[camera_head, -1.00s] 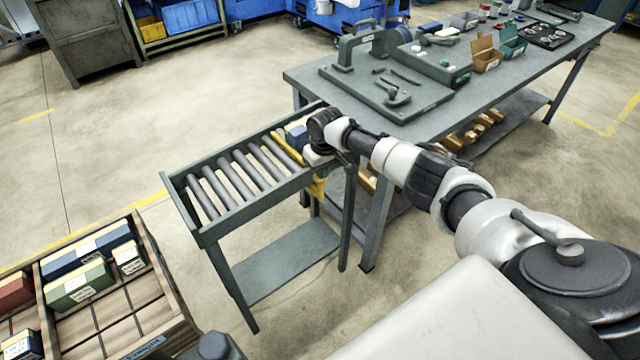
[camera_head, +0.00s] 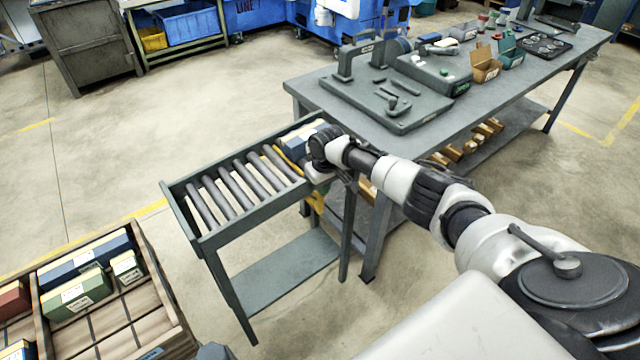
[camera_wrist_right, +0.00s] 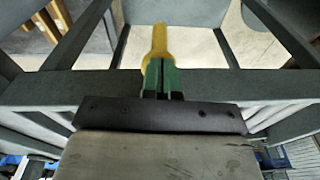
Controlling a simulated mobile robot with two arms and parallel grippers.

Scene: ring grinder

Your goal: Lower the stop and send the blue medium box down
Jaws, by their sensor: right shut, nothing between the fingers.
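The blue medium box (camera_head: 304,137) sits at the upper right end of the roller conveyor (camera_head: 228,224), partly hidden by my right wrist. The yellow stop bar (camera_head: 288,158) lies across the rollers just in front of it. A yellow part hangs below the rail beside my right gripper, and a yellow handle (camera_wrist_right: 159,42) shows just beyond the fingertips in the right wrist view. My right gripper (camera_wrist_right: 161,78) has green fingers, shut and empty. Whether they touch the handle I cannot tell. My left gripper is not in view.
A wooden crate (camera_head: 168,290) with blue, green and red boxes stands at the lower left. A grey workbench (camera_head: 440,125) with fixtures and small bins stands beside the conveyor's right end. The rollers in front of the stop bar are empty.

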